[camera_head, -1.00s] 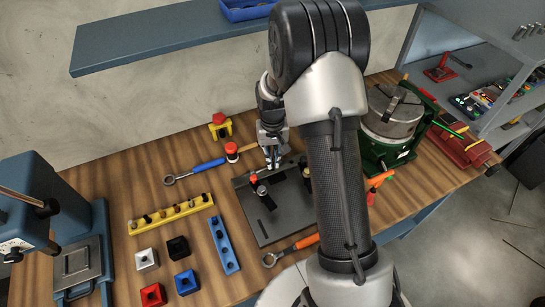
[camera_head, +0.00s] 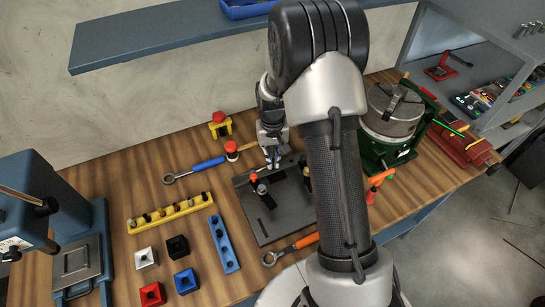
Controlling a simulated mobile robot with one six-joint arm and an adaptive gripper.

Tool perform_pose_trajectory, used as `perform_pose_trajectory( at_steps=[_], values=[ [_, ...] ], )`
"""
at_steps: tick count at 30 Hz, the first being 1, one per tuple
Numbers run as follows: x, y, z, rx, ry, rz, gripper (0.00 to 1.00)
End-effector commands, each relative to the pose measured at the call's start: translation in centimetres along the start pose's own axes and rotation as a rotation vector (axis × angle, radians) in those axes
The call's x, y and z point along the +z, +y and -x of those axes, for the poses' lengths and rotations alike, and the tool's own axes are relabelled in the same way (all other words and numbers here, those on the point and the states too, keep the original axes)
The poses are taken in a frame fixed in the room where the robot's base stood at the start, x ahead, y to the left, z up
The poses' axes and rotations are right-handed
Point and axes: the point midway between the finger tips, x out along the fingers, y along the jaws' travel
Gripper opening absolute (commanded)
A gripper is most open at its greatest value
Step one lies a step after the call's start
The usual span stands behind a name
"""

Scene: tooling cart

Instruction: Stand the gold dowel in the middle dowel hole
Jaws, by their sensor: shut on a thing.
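My gripper (camera_head: 272,164) points down over the back part of a dark flat plate (camera_head: 283,222) on the bench. Its fingers are close together on a small thing, taken as the gold dowel, too small to make out between the tips. The plate carries two red-tipped black clamps, one on its left (camera_head: 261,188) and one partly hidden behind my arm. The middle dowel hole cannot be made out. A yellow strip (camera_head: 182,210) with several pegs and a blue strip (camera_head: 223,244) with dark round spots lie left of the plate.
White (camera_head: 145,258), black (camera_head: 177,247), red (camera_head: 152,294) and blue (camera_head: 186,282) blocks sit front left. A blue-handled wrench (camera_head: 207,164) lies behind; an orange-handled one (camera_head: 305,241) lies in front. A green-based chuck (camera_head: 392,118) stands right. A blue press (camera_head: 75,250) stands left.

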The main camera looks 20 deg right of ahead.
Motion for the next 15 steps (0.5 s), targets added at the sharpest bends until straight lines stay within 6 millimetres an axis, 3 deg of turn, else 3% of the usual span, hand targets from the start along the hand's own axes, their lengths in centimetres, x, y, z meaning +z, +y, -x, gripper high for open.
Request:
perform_pose_trajectory(
  at_steps=[15],
  values=[
    [-0.01,0.0,-0.28,0.0,0.0,0.0,0.0]
  ],
)
